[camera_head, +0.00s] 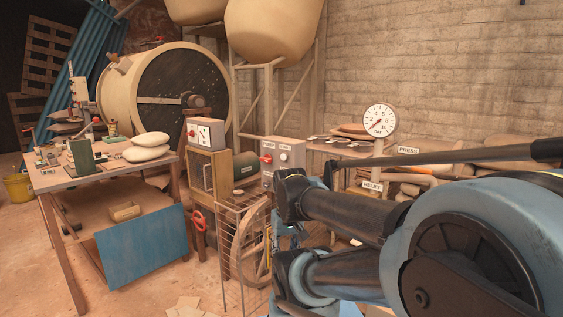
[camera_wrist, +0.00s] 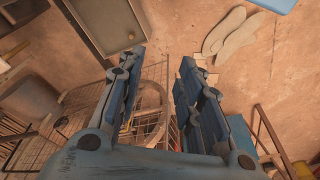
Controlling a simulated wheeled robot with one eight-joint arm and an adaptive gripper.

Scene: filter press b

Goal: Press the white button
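The white button (camera_head: 283,157) is a small round pale knob on the front of a grey control box (camera_head: 297,150) in the head view. A red switch (camera_head: 266,159) sits left of it on the same box. My gripper (camera_wrist: 162,57) shows in the wrist view with its two blue-and-black fingers spread apart and nothing between them. In the head view my arm comes in from the right, ending just below and right of the box, and hides most of the gripper. I cannot make out the white button in the wrist view.
A wire guard around a large wheel (camera_head: 248,252) stands below the box. A second box with a dial (camera_head: 205,134) stands to the left on a wooden cabinet. A pressure gauge (camera_head: 380,120) and a bench are behind my arm. A worktable (camera_head: 50,180) stands at left.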

